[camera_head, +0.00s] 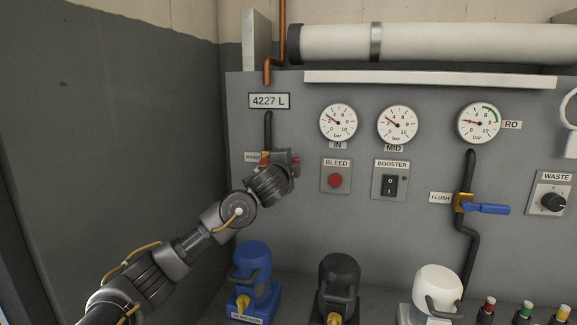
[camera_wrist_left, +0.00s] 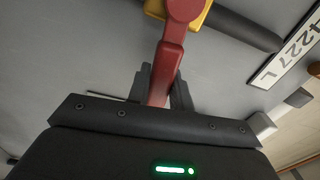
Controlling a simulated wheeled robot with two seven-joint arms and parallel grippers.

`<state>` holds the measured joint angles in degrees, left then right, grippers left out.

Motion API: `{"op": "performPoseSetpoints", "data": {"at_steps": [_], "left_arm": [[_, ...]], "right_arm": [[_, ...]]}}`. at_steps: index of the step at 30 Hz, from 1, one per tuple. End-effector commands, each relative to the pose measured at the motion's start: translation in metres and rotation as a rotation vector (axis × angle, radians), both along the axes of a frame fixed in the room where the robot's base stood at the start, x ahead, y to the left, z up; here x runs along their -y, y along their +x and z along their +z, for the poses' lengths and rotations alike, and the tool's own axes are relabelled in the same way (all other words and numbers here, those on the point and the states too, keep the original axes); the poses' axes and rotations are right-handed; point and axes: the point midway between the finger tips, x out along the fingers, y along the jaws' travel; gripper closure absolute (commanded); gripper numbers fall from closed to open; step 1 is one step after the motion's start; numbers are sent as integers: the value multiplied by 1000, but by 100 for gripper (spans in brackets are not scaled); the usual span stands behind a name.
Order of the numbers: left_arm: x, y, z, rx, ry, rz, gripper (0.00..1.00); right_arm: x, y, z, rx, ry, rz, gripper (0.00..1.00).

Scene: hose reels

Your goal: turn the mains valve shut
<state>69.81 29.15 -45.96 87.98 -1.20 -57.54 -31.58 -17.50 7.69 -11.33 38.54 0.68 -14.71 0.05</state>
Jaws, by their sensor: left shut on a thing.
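The mains valve sits on the left of the grey panel, on a black pipe (camera_head: 268,128) below the 4227 L plate. Its yellow body (camera_wrist_left: 155,8) and red lever (camera_wrist_left: 170,62) show in the left wrist view. The lever looks to lie roughly across the pipe. My left gripper (camera_wrist_left: 160,92) is shut on the lever, one dark finger on each side. My right gripper is not in view.
To the right are the IN gauge (camera_head: 338,123), the red bleed button (camera_head: 335,181), the booster switch (camera_head: 390,185) and the blue flush lever (camera_head: 488,209). Blue, black and white pump-like units stand along the bottom. A dark grey wall (camera_head: 110,130) closes the left.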

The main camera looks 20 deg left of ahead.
Motion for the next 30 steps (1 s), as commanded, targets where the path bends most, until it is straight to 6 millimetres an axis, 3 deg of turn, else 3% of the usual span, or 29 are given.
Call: {"op": "performPoseSetpoints", "data": {"at_steps": [3,23,24,29,30], "left_arm": [[0,0,-8,-9,49,2,100],[0,0,-10,-16,108,3,100],[0,0,-10,-16,108,2,77],[0,0,-9,-13,106,2,56],[0,0,-9,-13,105,2,56]], "right_arm": [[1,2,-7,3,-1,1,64],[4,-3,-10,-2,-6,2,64],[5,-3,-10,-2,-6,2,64],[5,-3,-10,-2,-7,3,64],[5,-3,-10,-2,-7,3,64]]}}
